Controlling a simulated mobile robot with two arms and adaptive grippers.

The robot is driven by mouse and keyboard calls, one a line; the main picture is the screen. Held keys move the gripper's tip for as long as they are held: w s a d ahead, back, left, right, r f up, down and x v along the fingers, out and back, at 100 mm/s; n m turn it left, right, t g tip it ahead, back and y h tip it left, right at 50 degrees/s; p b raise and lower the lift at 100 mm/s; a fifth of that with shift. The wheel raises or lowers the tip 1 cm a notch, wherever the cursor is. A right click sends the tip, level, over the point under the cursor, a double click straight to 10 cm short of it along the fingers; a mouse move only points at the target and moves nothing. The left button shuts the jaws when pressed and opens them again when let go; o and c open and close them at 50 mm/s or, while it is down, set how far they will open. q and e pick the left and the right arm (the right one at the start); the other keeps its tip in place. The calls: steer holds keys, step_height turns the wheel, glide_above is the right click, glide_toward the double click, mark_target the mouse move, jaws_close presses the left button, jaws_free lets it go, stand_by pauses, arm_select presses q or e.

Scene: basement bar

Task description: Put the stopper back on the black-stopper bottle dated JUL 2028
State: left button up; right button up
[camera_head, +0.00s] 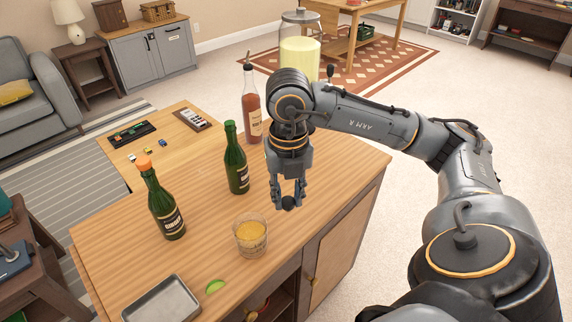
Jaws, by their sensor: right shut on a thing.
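My right gripper (289,198) points down above the right part of the bar top. It is shut on a small black stopper (289,204). A green bottle (236,163) stands upright to the left of the gripper, with no stopper seen on its neck. Another green bottle (166,206) with an orange stopper (143,163) stands further left and nearer. A pink bottle (251,106) with a dark top stands behind, partly beside my arm. The dates on the labels are too small to read. My left gripper is not in view.
A glass of amber drink (250,237) and a lime wedge (215,286) lie near the front edge, by a metal tray (161,300). A large glass jar (300,47) shows behind my arm. The wooden top (200,205) is clear between the green bottles.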

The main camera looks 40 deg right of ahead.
steer(key=a+n, duration=0.1)
steer(key=n, duration=0.4)
steer(key=w+a+n, duration=0.1)
steer(key=a+n, duration=0.1)
steer(key=n, duration=0.4)
steer(key=a+n, duration=0.1)
steer(key=n, duration=0.4)
steer(key=shift+w+a+f+n, duration=0.1)
steer(key=shift+w+a+n, duration=0.15)
steer(key=shift+a+n, duration=0.15)
steer(key=a+n, duration=0.3)
steer(key=n, duration=0.9)
steer(key=w+a+n, duration=0.1)
steer(key=a+n, duration=0.2)
steer(key=n, duration=1)
steer(key=shift+w+a+r, duration=0.15)
steer(key=shift+w+r, duration=0.05)
